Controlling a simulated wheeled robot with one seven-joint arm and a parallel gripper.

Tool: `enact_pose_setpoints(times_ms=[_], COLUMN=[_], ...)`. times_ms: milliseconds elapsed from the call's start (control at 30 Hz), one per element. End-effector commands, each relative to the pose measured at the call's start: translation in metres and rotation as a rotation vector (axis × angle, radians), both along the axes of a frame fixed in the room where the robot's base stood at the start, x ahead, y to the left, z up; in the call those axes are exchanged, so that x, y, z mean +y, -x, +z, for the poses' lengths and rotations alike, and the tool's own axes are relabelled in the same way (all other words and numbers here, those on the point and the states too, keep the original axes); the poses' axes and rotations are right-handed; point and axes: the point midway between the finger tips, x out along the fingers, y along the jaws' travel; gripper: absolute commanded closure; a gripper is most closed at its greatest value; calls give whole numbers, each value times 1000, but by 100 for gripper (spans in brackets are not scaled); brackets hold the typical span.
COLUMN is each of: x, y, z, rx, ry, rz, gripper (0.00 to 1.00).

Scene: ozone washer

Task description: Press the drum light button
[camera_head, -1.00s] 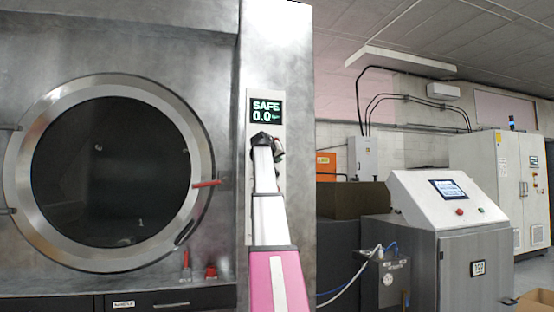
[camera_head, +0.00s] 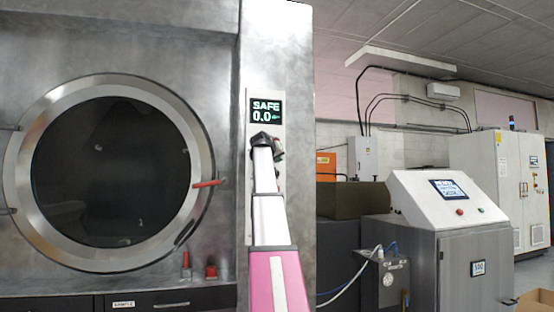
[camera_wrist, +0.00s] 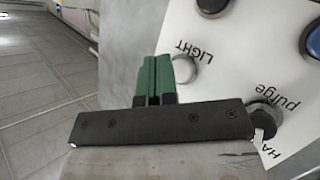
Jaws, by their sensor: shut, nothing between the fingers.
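The light button (camera_wrist: 184,70) is a round silver-rimmed button on a white panel (camera_wrist: 220,70), with the word LIGHT printed beside it, in the wrist view. My gripper (camera_wrist: 156,62) has green fingers, shut and empty. Its tips are at the button's left edge and overlap it in the picture; I cannot tell whether they touch. In the head view my arm covers most of the narrow control panel (camera_head: 252,205), so the button and fingertips are hidden there. The round drum door (camera_head: 110,172) is at left, with faint grey shapes behind its glass.
Other buttons sit close by, including a dark one (camera_wrist: 212,5), a blue one (camera_wrist: 314,38) and one labelled purge (camera_wrist: 265,112). A display (camera_head: 266,111) reads SAFE and 0.0. A red door handle (camera_head: 206,184) sticks out left of my arm.

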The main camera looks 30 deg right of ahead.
Motion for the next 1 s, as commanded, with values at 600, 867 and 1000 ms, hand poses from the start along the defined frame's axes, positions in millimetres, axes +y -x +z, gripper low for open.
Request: enact_pose_setpoints(times_ms=[600, 867, 1000], x=[-2, -2, -3], y=[-8, -10, -12], z=[0, 0, 0], rx=[0, 0, 0], ry=[0, 0, 0], rz=[0, 0, 0], gripper=[100, 100, 100])
